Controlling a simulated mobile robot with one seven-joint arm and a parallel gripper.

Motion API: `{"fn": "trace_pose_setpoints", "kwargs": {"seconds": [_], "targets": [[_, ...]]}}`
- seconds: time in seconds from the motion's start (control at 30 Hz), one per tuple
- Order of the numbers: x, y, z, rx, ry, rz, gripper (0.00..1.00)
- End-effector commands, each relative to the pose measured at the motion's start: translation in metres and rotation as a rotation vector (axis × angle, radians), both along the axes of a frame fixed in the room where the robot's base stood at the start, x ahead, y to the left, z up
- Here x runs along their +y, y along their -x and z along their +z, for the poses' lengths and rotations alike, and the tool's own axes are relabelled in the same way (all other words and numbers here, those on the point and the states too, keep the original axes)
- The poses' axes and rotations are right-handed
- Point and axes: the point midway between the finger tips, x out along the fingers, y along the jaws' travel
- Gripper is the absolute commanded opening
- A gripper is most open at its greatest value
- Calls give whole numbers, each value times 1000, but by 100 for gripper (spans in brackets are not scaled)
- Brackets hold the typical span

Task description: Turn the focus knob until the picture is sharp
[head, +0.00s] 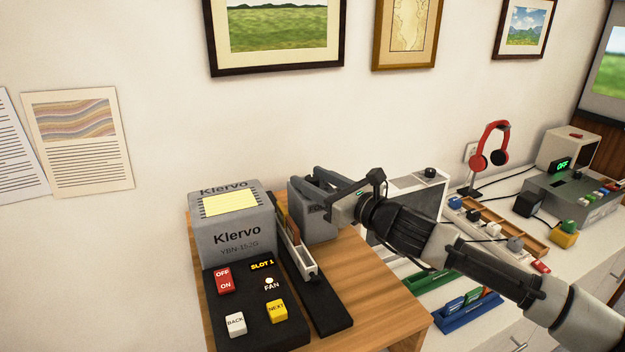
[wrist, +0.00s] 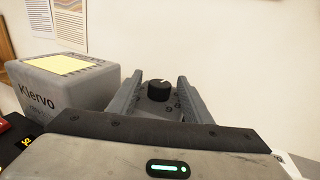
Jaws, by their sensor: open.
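The focus knob (wrist: 158,90) is black and round with a pale mark on top. In the wrist view it sits on the grey lens housing, between my gripper's fingers, with a gap on each side. In the head view my gripper (head: 322,182) is over the grey lens housing (head: 312,222) and hides the knob. My gripper (wrist: 160,78) is open and holds nothing. The grey Klervo projector (head: 235,238) stands to the left, and also shows in the wrist view (wrist: 62,86). The picture on the screen (head: 611,75) looks blurred, green below pale sky, cut off by the frame edge.
A black control panel with a red OFF/ON switch (head: 224,280), a white BACK button (head: 236,324) and a yellow NEXT button (head: 277,310) lies in front. A slide tray (head: 300,262) runs beside the projector. Red headphones (head: 490,145) and other devices stand at right.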

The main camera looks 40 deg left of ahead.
Motion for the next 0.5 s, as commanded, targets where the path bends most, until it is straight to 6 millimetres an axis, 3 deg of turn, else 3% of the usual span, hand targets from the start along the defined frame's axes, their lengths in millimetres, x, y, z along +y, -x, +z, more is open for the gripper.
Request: {"fn": "trace_pose_setpoints", "kwargs": {"seconds": [0.3,0.5], "targets": [[4,0,0,-1,0,0,45],[3,0,0,-1,0,0,13]]}}
